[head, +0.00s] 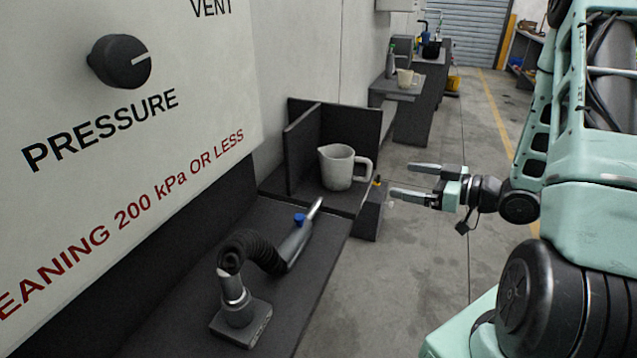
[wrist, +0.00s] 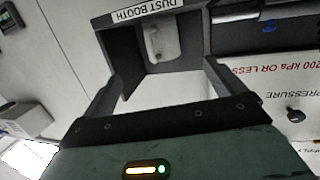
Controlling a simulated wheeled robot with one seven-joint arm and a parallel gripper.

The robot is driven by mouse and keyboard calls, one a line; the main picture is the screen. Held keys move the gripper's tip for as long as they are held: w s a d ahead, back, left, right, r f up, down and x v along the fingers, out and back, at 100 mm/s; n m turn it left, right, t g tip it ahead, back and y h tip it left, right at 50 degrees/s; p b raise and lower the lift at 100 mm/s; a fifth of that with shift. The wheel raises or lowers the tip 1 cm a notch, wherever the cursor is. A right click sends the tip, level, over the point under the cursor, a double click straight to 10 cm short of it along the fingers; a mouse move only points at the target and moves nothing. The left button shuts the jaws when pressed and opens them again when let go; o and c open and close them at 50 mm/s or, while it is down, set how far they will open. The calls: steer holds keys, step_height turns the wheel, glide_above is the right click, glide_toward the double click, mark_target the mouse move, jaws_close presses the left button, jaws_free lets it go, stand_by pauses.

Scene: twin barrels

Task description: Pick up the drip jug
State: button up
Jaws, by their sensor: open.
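The drip jug (head: 338,170) is a pale grey-white jug with a handle on its right side. It stands upright in a dark open-fronted booth beside the bench. My gripper (head: 399,179) is open and empty, to the right of the jug and apart from it, with its fingers pointing left toward the booth. In the wrist view the jug (wrist: 163,42) shows inside the booth, beyond and between the open fingers (wrist: 162,74). The sign above it reads "DUST BOOTH".
The dark booth wall (head: 302,150) stands to the jug's left, with another panel behind. A black hose with a metal nozzle (head: 296,240) lies on the bench in front. A small dark box (head: 371,212) sits at the booth's right edge. The floor to the right is clear.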

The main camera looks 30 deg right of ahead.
steer(key=s+t, duration=0.1)
steer(key=s, duration=0.1)
steer(key=p, duration=0.2)
glide_toward(352, 165)
steer(key=shift+m+y, duration=0.3)
steer(key=shift+y, duration=0.1)
steer(key=x, duration=0.5)
steer(key=shift+d+r, duration=0.1)
steer(key=shift+r, duration=0.15)
steer(key=x, duration=0.5)
steer(key=shift+w+f+p, duration=0.3)
steer(key=shift+f+p, duration=0.05)
steer(key=shift+p, duration=0.05)
steer(key=c, duration=1.1)
